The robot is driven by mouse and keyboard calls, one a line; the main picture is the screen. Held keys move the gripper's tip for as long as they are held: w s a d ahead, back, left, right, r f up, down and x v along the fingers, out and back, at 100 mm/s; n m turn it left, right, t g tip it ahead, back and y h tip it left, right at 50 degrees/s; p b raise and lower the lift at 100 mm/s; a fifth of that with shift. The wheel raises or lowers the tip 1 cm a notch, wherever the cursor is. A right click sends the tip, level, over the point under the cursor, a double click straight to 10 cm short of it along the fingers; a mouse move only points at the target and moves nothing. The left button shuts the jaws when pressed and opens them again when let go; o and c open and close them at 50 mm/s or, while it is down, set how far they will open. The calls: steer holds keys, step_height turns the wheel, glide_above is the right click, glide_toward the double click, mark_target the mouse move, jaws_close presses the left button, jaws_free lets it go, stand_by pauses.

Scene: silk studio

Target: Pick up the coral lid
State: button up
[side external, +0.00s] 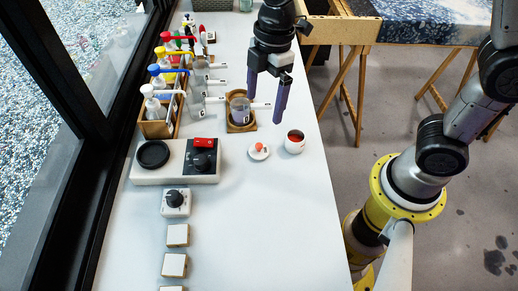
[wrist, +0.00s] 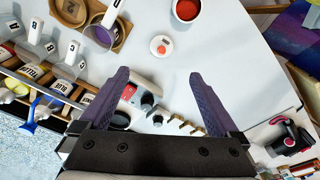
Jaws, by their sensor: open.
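The coral lid (side external: 259,150) is a small white disc with a coral knob. It lies flat on the white table, just left of a white cup (side external: 295,141) with a red-orange inside. In the wrist view the lid (wrist: 161,47) is ahead of and between my fingertips, with the cup (wrist: 186,10) beyond it. My gripper (side external: 264,112) has its purple fingers spread wide and empty. It hangs above the table, behind the lid and apart from it; the open fingers also show in the wrist view (wrist: 158,74).
A glass beaker (side external: 239,108) on a wooden stand is beside my gripper. Bottles in a wooden rack (side external: 155,128) stand at left. A hotplate device (side external: 177,175), a knobbed box (side external: 176,203) and several small blocks are nearer the camera. The table front right is clear.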

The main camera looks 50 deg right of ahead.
mark_target(259, 145)
steer(key=f, duration=0.4)
steer(key=a+f, duration=0.1)
steer(key=f, duration=0.8)
steer(key=shift+a+f, duration=0.15)
steer(key=shift+a, duration=0.1)
steer(key=c, duration=1.4)
steer(key=shift+r, duration=0.75)
steer(key=s+d+r, duration=0.2)
steer(key=s+r, duration=0.2)
steer(key=s+d+r, duration=0.2)
steer(key=s+r, duration=0.1)
steer(key=s, duration=0.1)
steer(key=s+d+r, duration=0.2)
steer(key=s+r, duration=0.2)
steer(key=shift+s+r, duration=0.3)
steer(key=shift+s, duration=0.1)
